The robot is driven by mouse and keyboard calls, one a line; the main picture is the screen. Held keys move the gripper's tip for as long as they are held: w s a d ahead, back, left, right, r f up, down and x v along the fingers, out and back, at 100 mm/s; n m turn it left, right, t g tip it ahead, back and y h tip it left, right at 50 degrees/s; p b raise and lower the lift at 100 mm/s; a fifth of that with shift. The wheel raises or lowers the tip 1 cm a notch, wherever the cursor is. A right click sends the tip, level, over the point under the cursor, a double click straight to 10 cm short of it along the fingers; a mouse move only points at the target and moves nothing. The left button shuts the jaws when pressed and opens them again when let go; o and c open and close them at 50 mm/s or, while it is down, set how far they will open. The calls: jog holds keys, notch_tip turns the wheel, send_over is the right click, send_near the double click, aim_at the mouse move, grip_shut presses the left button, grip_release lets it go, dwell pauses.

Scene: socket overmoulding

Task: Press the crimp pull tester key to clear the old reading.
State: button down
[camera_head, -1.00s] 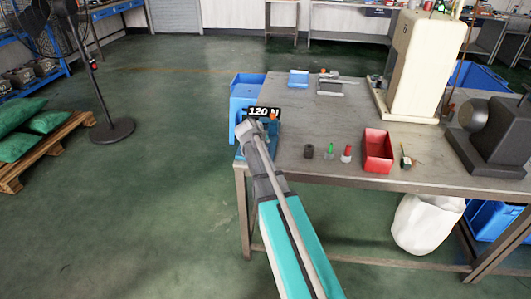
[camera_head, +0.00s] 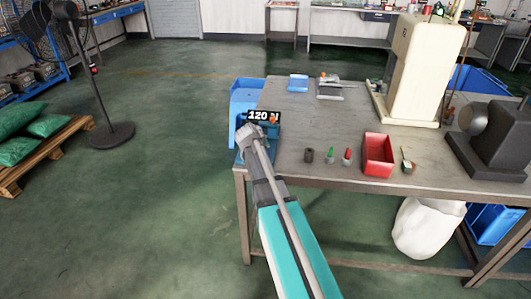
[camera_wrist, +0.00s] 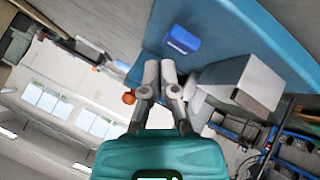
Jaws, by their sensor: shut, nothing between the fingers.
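The crimp pull tester (camera_head: 240,156) stands at the left front corner of the table. Its display (camera_head: 262,117) reads 120 N. My arm covers much of its body in the head view. In the wrist view its blue-teal face (camera_wrist: 235,30) fills the upper part, with a raised blue key (camera_wrist: 183,40) on it. My gripper (camera_wrist: 161,66) is shut and empty, its fingertips just below the key in the picture. A small gap shows between tips and key, and I cannot tell the depth. In the head view the fingertips are hidden.
A grey block (camera_wrist: 250,84) sticks out to the right of my fingers in the wrist view. On the table (camera_head: 320,125) are a red bin (camera_head: 378,154), several small parts and a cream press (camera_head: 416,70).

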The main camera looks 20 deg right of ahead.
jog(key=shift+f, duration=0.1)
dwell(0.6)
jog(key=shift+f+b, duration=0.35)
jog(key=shift+b, duration=0.1)
jog(key=shift+f+b, duration=0.5)
dwell(1.0)
jog(key=shift+r, duration=0.2)
jog(key=shift+r+p, duration=0.75)
jog(key=shift+p, duration=0.2)
jog(key=shift+r+p, duration=2.55)
